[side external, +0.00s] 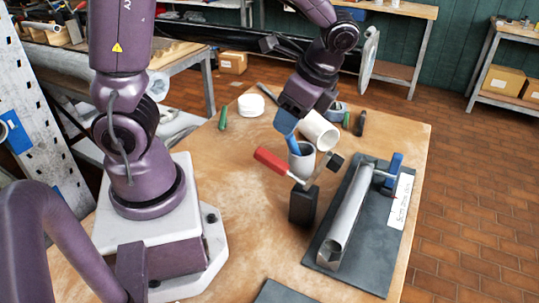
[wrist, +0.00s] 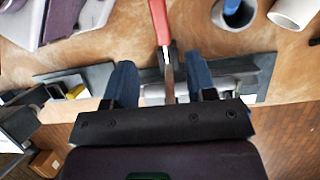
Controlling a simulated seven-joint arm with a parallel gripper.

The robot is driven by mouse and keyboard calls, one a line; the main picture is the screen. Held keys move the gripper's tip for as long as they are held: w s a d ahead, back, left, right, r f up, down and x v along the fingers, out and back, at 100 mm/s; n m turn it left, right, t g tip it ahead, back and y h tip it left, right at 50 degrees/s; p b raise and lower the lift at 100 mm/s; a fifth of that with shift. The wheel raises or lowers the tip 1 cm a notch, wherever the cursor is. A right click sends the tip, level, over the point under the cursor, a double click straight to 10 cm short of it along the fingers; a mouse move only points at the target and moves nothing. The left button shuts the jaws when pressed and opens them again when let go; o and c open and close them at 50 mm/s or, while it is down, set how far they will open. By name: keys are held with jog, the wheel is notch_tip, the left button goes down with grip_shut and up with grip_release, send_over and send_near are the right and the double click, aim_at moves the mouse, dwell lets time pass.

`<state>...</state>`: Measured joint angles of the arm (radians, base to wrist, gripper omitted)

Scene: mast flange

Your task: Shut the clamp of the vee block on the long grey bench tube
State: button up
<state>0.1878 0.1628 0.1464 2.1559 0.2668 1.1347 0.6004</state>
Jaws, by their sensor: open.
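The long grey bench tube (side external: 348,215) lies along a dark base plate (side external: 325,250) at the right of the bench. Beside it, a black post (side external: 303,205) carries the clamp, with a red handle (side external: 272,161) raised to the left and a black-tipped arm (side external: 335,161) raised clear of the tube. The clamp stands open. My gripper (side external: 291,142) points down, open and empty, near the red handle. In the wrist view its blue fingers (wrist: 160,70) appear either side of the clamp's metal lever, with the red handle (wrist: 160,20) beyond. I cannot tell the depth between them.
A grey cup (side external: 302,160) and a white pipe piece (side external: 319,131) stand just behind the clamp. A blue part (side external: 394,166) rises at the plate's far end. A white round lid (side external: 251,105) sits farther back.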

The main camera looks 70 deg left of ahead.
aim_at(270, 155)
jog(key=x, duration=1.2)
grip_shut()
